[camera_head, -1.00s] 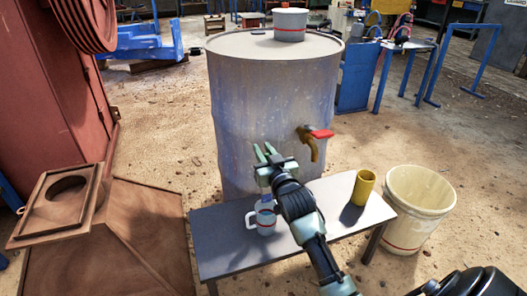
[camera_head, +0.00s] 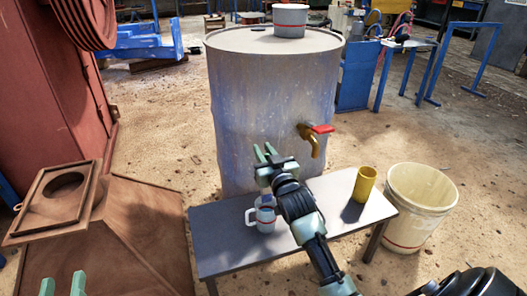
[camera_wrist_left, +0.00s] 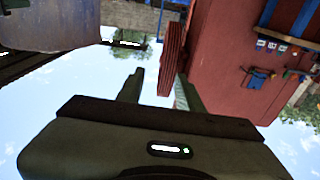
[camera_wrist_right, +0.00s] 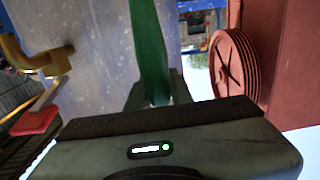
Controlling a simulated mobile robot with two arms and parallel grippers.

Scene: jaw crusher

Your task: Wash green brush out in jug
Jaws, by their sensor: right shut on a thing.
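The pale jug (camera_head: 266,221) stands upright on the low grey bench, with its handle to the left. My right gripper (camera_head: 266,154) is above and behind the jug in the head view, and my arm covers part of the jug's right side. In the right wrist view, my right gripper (camera_wrist_right: 156,92) is shut on the green brush (camera_wrist_right: 150,45), whose green length runs up from between the fingers. I cannot make out the brush in the head view. My left gripper (camera_head: 62,284) is at the bottom left, and its fingers stand apart and empty in the left wrist view (camera_wrist_left: 160,88).
The bench (camera_head: 225,250) also carries a yellow cup (camera_head: 364,185). A large drum (camera_head: 270,110) with a red-handled tap (camera_head: 316,131) stands behind it. A cream bucket (camera_head: 420,205) is at the right. A rusty hopper (camera_head: 125,240) fills the left floor.

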